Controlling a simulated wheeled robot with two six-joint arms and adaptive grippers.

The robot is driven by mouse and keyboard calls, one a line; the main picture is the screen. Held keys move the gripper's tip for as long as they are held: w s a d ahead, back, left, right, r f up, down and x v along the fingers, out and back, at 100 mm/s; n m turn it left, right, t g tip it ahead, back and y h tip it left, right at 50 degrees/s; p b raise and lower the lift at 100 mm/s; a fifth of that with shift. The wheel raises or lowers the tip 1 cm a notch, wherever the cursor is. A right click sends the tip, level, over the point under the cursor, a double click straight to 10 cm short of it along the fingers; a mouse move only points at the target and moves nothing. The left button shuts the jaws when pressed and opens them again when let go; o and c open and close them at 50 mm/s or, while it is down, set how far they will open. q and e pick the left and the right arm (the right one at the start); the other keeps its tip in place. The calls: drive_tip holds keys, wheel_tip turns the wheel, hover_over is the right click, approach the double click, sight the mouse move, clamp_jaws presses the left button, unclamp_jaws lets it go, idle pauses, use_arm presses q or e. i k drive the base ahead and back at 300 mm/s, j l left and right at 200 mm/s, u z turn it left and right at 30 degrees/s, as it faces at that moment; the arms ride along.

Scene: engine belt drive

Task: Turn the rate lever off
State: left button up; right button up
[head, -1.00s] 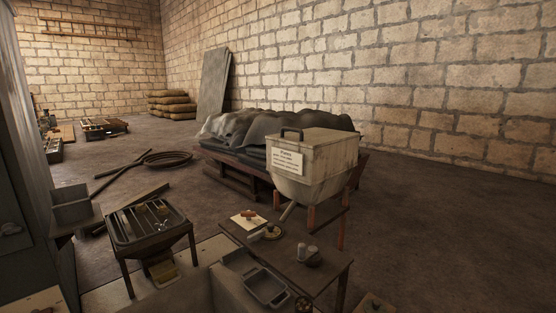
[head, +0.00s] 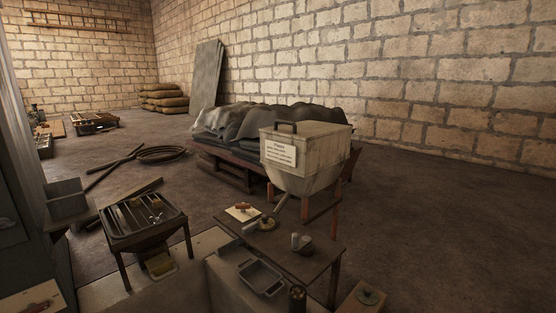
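I cannot make out the rate lever for certain. A pale hopper (head: 305,157) with a lid handle and a printed notice (head: 282,153) stands on red-brown legs. A chute (head: 281,203) slopes from its bottom toward a small round part (head: 266,223) on a low dark table (head: 318,261). A small orange-red piece (head: 243,206) lies on a white card on that table. At the bottom left edge, a reddish handle-like piece (head: 40,304) sits on a pale panel, cut off by the frame. Neither of my grippers is in view.
A slatted metal stand (head: 119,238) is at the front left, beside a grey cabinet (head: 20,190). A covered heap (head: 235,124) lies on a low platform behind the hopper. A coiled hose (head: 162,154) lies on the floor. The floor at the right is open.

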sight(242, 206)
drive_tip(key=i+j+u, duration=0.1)
drive_tip(key=j+u, duration=0.15)
drive_tip(key=i+j+u, duration=0.1)
drive_tip(key=j+u, duration=0.15)
drive_tip(key=j, duration=0.2)
drive_tip(key=i+j+u, duration=0.25)
drive_tip(key=k+j, duration=0.1)
